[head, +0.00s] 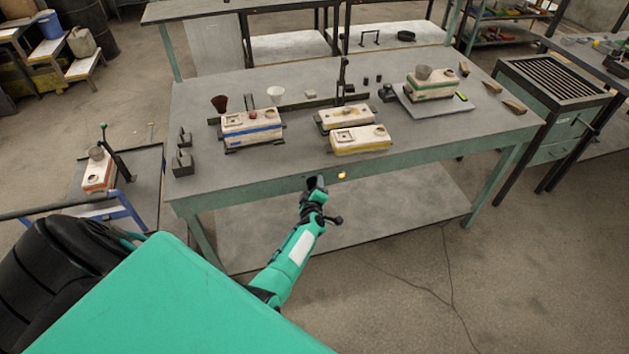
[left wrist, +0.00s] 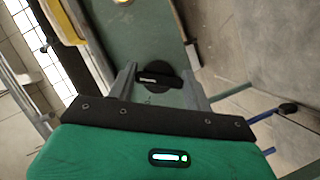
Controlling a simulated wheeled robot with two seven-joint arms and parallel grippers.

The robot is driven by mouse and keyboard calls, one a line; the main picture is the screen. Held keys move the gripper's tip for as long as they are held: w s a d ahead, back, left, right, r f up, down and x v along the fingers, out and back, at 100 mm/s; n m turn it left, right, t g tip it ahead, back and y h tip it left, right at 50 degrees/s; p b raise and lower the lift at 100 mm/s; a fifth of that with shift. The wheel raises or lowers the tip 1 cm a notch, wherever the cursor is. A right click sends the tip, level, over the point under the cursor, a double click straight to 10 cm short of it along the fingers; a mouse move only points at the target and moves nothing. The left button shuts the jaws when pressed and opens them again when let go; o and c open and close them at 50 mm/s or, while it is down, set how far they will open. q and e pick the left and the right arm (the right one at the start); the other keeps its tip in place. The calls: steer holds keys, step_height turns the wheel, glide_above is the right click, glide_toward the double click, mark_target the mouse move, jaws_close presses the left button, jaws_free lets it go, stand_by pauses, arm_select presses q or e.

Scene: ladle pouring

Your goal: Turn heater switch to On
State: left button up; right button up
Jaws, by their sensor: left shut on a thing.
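The heater switch is a black round knob (left wrist: 160,78) with a raised bar, on the green front edge of the table, in the left wrist view. My left gripper (left wrist: 160,88) has a finger on each side of the knob and is shut on it. In the head view my left gripper (head: 314,184) is at the table's front edge and hides the knob. My right gripper is in neither view.
The grey table (head: 300,170) holds a blue-striped box (head: 252,128), a yellow-striped box (head: 360,140) and a green-striped box (head: 431,85) on a tray (head: 468,104). A low side table with an orange-striped box (head: 98,174) stands at left. The floor at lower right is clear except for a cable.

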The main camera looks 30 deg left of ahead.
arm_select(q)
steer(key=shift+d+m+g+p, duration=0.1)
steer(key=shift+m+g+p, duration=0.5)
steer(key=shift+m+p, duration=0.5)
steer(key=shift+f, duration=0.1)
steer(key=o, duration=1)
steer(key=p+v, duration=0.9)
steer(key=v, duration=0.4)
steer(key=shift+s+d+p, duration=0.3)
steer(key=shift+d+p, duration=0.05)
